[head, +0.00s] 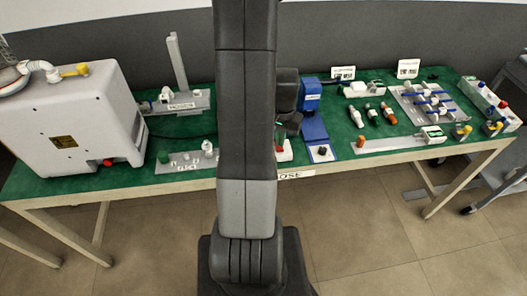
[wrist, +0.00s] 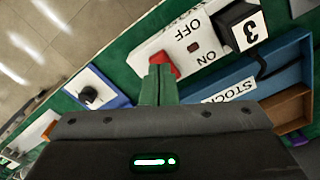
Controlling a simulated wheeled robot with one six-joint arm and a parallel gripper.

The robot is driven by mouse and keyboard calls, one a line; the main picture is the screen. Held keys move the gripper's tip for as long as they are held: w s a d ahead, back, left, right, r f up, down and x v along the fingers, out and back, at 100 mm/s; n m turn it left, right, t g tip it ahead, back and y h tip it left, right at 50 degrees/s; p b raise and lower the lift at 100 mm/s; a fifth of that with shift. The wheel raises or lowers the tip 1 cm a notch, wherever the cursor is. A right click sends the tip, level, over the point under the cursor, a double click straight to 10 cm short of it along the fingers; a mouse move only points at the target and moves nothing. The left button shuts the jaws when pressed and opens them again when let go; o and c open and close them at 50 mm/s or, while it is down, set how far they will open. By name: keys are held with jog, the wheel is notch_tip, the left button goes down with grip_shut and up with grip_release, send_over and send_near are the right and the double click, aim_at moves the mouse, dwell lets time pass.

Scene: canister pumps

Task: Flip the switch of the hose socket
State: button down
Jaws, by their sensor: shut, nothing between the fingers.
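The hose socket (wrist: 165,47) is a white plate with OFF and ON lettering, a small dark red window and a black block marked 3. Its red switch (wrist: 163,63) shows right at the tips of my gripper (wrist: 160,70), partly hidden behind them. I cannot tell whether the fingers touch the switch. My gripper is shut and empty, pointing at the switch. In the head view the socket (head: 284,154) is a small piece at the table's front edge, mostly hidden by my arm, with my gripper (head: 287,134) just above it.
A blue-based plate with a black knob (wrist: 88,94) lies left of the socket in the wrist view. A blue tray marked STOCK (wrist: 270,80) lies right. A white machine (head: 75,120) stands at the table's left end, and several fittings (head: 375,115) lie on the right.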

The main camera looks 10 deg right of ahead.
notch_tip(320, 180, up, 6)
jog(key=p, duration=0.3)
jog(key=shift+f, duration=0.25)
jog(key=shift+f, duration=0.1)
notch_tip(320, 180, down, 7)
jog(key=b, duration=0.4)
jog(key=shift+b, duration=0.35)
jog(key=shift+r, duration=0.2)
